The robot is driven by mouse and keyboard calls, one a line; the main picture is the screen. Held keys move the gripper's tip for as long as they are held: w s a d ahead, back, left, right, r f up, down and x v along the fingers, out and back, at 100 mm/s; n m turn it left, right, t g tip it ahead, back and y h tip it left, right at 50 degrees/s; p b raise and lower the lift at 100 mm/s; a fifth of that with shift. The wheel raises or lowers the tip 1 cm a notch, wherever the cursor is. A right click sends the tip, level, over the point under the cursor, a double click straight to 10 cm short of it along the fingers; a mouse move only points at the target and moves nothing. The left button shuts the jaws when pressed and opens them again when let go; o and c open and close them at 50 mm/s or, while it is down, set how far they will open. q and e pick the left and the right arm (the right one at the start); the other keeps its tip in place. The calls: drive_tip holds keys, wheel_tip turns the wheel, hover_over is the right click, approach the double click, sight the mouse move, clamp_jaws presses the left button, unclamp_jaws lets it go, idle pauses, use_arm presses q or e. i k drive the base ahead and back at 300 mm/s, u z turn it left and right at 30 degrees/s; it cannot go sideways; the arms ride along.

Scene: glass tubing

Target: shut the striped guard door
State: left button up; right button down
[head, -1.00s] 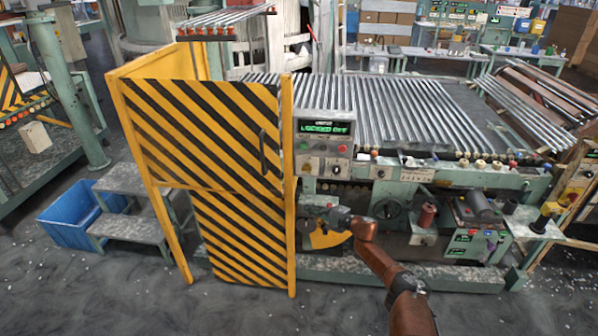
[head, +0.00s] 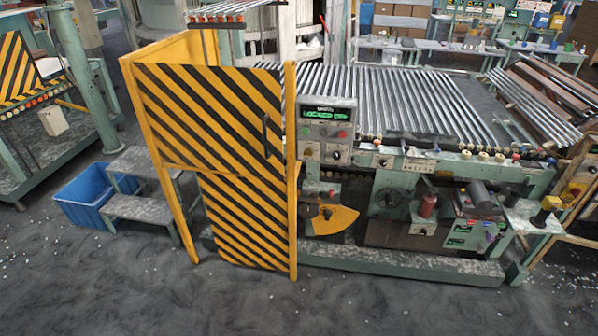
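The striped guard door (head: 212,115), yellow and black, stands upright in its yellow frame (head: 291,180) at the left of the machine. Its panel fills the frame opening, with its right edge close beside the right post; I cannot tell whether it is latched. A dark vertical handle (head: 266,137) sits near the door's right edge. A lower striped panel (head: 243,222) is below it. Neither of my grippers shows in the head view.
The control box (head: 326,128) right of the post has a green lit display reading "LOCKED OFF". The glass tubing rack (head: 390,95) lies behind. Metal steps (head: 145,208) and a blue bin (head: 85,195) stand at left. The floor in front is clear.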

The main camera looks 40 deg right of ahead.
sight(237, 100)
drive_tip(key=u, duration=0.75)
drive_tip(key=k, duration=0.15)
drive_tip(key=z, duration=1.8)
drive_tip(key=i, duration=0.6)
drive_tip(key=z, duration=0.25)
